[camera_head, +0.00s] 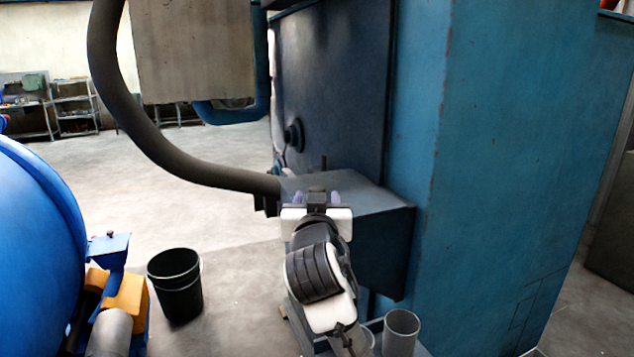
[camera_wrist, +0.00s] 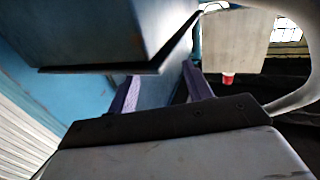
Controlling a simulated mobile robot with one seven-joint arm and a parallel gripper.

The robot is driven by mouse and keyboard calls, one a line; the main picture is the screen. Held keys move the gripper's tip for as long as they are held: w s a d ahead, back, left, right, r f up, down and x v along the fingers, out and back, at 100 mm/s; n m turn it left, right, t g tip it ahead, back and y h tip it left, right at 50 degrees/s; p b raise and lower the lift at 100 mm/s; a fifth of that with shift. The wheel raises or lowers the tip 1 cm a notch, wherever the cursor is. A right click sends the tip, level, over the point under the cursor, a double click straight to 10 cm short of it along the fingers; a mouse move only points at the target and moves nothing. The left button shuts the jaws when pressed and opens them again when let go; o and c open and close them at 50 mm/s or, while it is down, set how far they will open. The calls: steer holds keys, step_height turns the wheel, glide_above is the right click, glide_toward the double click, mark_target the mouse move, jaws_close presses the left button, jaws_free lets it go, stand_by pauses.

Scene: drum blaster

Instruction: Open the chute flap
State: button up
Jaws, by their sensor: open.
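A blue-grey box-shaped chute (camera_head: 372,196) juts from the blue machine in the head view. In the wrist view the chute (camera_wrist: 100,30) fills the upper left, with a dark lip (camera_wrist: 110,69) along its edge. I cannot clearly pick out the flap from the chute's body. My gripper (camera_head: 316,198) is at the chute's left end in the head view, and my wrist partly hides that end. In the wrist view my gripper (camera_wrist: 162,88) has its two purple fingers apart, just beyond the lip. Nothing shows held between them; contact with the chute is unclear.
A thick grey hose (camera_head: 150,130) curves down to the chute's left end. The tall blue machine (camera_head: 510,150) blocks the right. A black bucket (camera_head: 175,285), a blue drum (camera_head: 35,240) and grey cylinders (camera_head: 402,335) stand low down.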

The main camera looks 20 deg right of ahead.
mark_target(317, 188)
steer(key=p+x, duration=0.1)
steer(key=x, duration=0.5)
steer(key=shift+c, duration=0.4)
jaws_close()
